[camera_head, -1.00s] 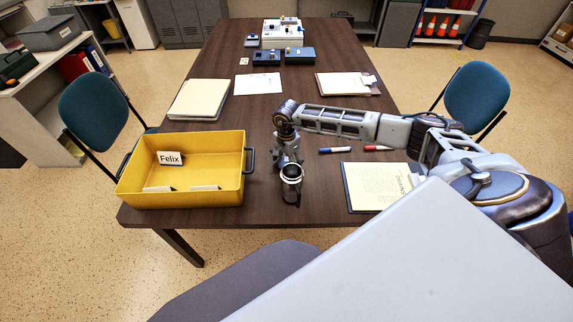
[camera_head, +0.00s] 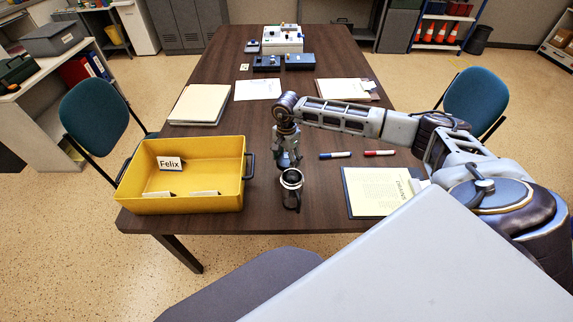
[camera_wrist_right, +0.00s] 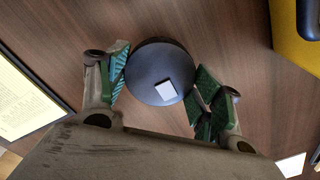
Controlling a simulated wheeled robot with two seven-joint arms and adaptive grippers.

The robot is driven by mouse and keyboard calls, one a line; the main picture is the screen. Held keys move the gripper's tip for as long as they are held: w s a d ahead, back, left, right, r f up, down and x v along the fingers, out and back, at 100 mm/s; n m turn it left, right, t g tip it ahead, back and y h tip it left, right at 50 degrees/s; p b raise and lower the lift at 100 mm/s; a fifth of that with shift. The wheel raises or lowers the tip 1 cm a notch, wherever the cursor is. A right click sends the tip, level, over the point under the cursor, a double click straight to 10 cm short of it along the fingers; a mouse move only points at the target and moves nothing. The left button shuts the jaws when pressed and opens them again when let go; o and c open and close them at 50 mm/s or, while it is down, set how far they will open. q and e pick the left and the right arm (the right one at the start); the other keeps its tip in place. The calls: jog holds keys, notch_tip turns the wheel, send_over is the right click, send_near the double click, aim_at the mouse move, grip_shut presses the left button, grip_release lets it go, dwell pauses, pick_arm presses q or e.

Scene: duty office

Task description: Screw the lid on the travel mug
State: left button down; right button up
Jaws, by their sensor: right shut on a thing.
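The travel mug (camera_head: 291,182) stands upright near the front of the table, dark with a pale rim and a handle. Its top looks open. I cannot tell whether the lid touches the table. The mug is hidden in the wrist view. My left gripper is not in view.
A yellow bin (camera_head: 134,190) labelled Felix stands left of the mug. A clipboard (camera_head: 347,203) lies to the right, with a blue marker (camera_head: 335,155) and a red marker (camera_head: 379,153) behind it. Papers and boxes lie farther back. The table's middle is partly clear.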

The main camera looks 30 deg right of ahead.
aim_at(286, 160)
jog(key=shift+r, duration=2.6)
